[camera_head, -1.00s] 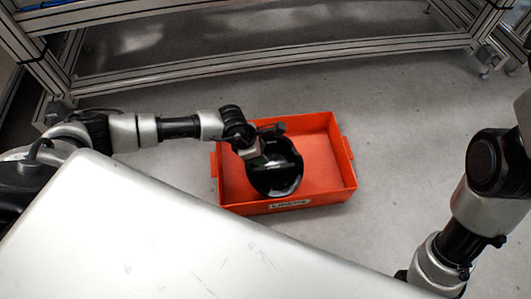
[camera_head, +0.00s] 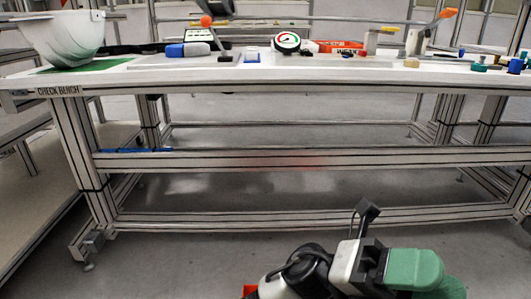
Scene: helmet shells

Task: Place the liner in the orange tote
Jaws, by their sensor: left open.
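My left gripper (camera_head: 413,273) is at the bottom right of centre, pointing right. It is open, with green parts at its end and a black piece standing up from it. The frame's bottom edge cuts it off, so I cannot see what is between the fingers. My right gripper is not in view.
A bench (camera_head: 300,80) labelled CHECK BENCH spans the view. A white helmet shell (camera_head: 65,38) sits on its left end, on a green mat. A round gauge (camera_head: 287,42) and small parts lie along it. Its lower rails (camera_head: 300,160) stand close beyond my arm.

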